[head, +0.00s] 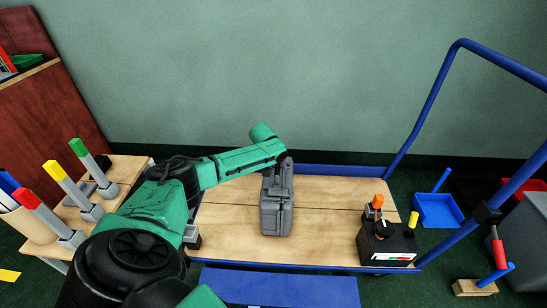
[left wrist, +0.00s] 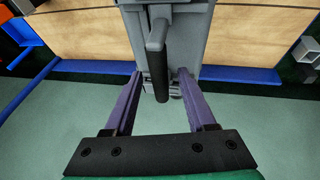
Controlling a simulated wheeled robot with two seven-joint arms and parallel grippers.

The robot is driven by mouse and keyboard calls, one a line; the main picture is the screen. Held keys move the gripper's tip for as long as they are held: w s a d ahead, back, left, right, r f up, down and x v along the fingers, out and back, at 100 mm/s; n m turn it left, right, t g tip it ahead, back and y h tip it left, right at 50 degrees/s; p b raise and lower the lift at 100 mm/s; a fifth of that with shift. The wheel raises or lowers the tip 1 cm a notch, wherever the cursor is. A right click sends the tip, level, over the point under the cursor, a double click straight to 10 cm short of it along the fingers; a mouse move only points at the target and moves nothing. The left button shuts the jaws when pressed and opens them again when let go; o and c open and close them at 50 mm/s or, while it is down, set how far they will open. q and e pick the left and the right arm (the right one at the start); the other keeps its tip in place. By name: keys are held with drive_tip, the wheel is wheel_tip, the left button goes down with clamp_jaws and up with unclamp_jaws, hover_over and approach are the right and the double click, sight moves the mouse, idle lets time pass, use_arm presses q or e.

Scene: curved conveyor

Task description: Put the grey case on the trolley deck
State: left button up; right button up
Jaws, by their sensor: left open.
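The grey case (head: 276,215) stands upright on the wooden trolley deck (head: 325,235), near its middle. In the left wrist view the grey case (left wrist: 185,40) is at the top centre, with its dark handle (left wrist: 157,38) facing the camera. My left gripper (left wrist: 159,74) is open; its purple fingers are apart, one on each side of the handle's near end. I cannot tell whether they touch the case. In the head view my left arm reaches over the deck to the case's far end, where the fingers are mostly hidden. My right gripper is not in view.
A black box (head: 388,244) with orange and yellow knobs stands at the deck's right front. The trolley's blue push handle (head: 428,95) rises at the right. A side table (head: 125,170) with coloured-top tools is at left.

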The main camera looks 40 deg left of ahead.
use_arm(q)
drive_tip(key=a+p+v, duration=0.1)
drive_tip(key=p+v, duration=0.3)
drive_tip(key=v, duration=0.6)
drive_tip(key=s+d+f+m+h, duration=0.2)
drive_tip(key=d+f+m, duration=0.15)
drive_tip(key=d, duration=0.75)
drive_tip(key=s+d+f+m+h, duration=0.1)
drive_tip(key=d+f+m, duration=0.25)
drive_tip(key=d, duration=0.65)
drive_tip(key=s+f+m+g, duration=0.1)
drive_tip(key=s+f, duration=0.9)
drive_tip(key=s, duration=0.2)
drive_tip(key=s+f+m+g+y, duration=0.1)
drive_tip(key=s+f+g, duration=0.1)
drive_tip(key=s+f, duration=0.8)
drive_tip(key=shift+s+d+m, duration=0.3)
drive_tip(key=shift+s, duration=0.85)
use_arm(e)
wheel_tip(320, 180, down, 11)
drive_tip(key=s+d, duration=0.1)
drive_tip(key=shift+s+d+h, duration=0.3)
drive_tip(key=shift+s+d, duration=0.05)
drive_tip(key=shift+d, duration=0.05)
